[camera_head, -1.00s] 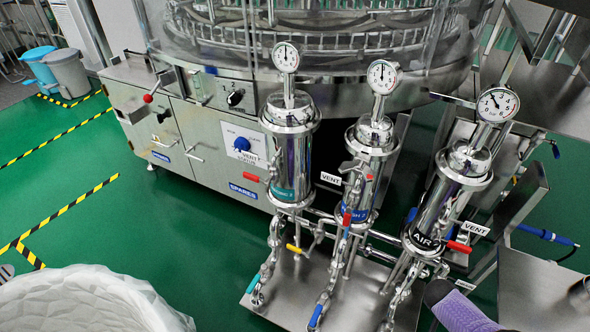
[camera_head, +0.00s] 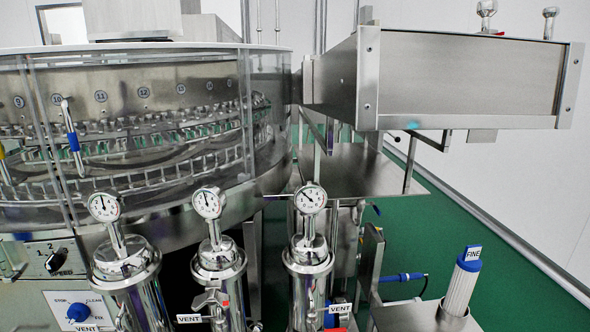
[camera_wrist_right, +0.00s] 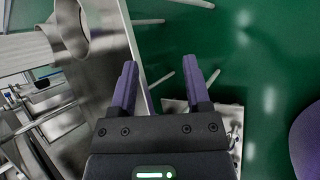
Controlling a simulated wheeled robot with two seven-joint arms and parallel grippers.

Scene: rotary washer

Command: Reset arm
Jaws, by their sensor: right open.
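My right gripper (camera_wrist_right: 160,92) shows in the right wrist view, with two purple fingers apart and nothing between them. Green floor and the edge of a steel panel (camera_wrist_right: 133,40) lie beyond the fingers. It does not touch anything that I can see. Neither gripper shows in the head view. My left gripper is not in any current view.
In the head view stand the round glass-walled washer (camera_head: 140,130) and three steel filter housings with gauges (camera_head: 310,200). A steel chute (camera_head: 455,80) juts out at upper right. A white cylinder labelled FINE (camera_head: 462,285) stands at lower right. Green floor (camera_head: 500,250) is clear beyond.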

